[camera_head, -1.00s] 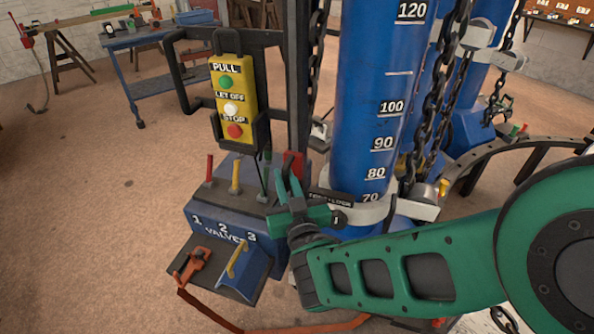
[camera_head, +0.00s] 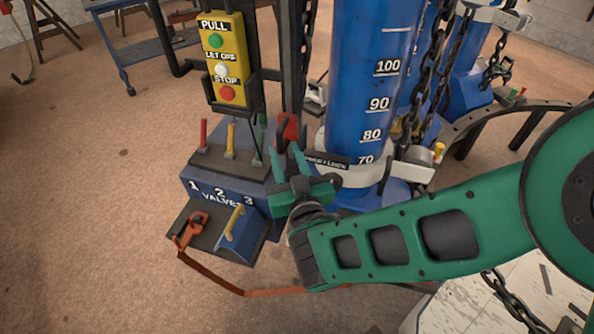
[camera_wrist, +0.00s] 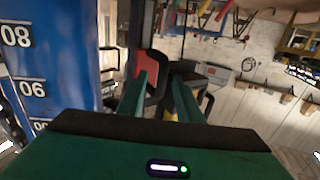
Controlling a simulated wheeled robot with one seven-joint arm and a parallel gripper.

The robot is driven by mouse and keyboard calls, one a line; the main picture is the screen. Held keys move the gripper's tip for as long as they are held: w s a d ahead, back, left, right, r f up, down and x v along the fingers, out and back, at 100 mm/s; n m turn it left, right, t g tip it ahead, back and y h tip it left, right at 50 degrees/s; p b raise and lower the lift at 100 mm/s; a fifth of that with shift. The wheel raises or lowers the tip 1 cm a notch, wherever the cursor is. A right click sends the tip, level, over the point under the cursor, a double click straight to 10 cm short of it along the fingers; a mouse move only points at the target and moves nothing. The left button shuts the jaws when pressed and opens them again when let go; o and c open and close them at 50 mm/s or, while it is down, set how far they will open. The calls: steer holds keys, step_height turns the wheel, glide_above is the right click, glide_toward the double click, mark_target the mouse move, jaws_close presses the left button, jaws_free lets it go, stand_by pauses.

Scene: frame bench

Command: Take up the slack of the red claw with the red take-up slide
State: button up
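My gripper (camera_head: 285,154) is open and empty, its two green fingers pointing up beside the blue tower. It also shows in the wrist view (camera_wrist: 160,92), with clear space between the fingers. A red handle-like piece (camera_head: 287,128) stands just beyond the fingertips in the head view. In the wrist view a red-edged dark piece (camera_wrist: 155,68) shows ahead, partly behind the left finger. I cannot tell whether it is the take-up slide. An orange-red clamp-like piece (camera_head: 190,229) lies on the valve box's lower tray. I cannot surely make out the red claw.
The blue tower (camera_head: 362,90) with height marks and hanging chains (camera_head: 430,90) stands right of the gripper. The valve box (camera_head: 205,185) with levers and a yellow button pendant (camera_head: 225,60) stand left. A chain (camera_head: 515,300) lies at lower right. Floor at left is clear.

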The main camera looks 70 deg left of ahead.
steer(key=d, duration=0.6)
steer(key=shift+s+d, duration=0.3)
steer(key=shift+s, duration=0.05)
stand_by(0.3)
stand_by(0.5)
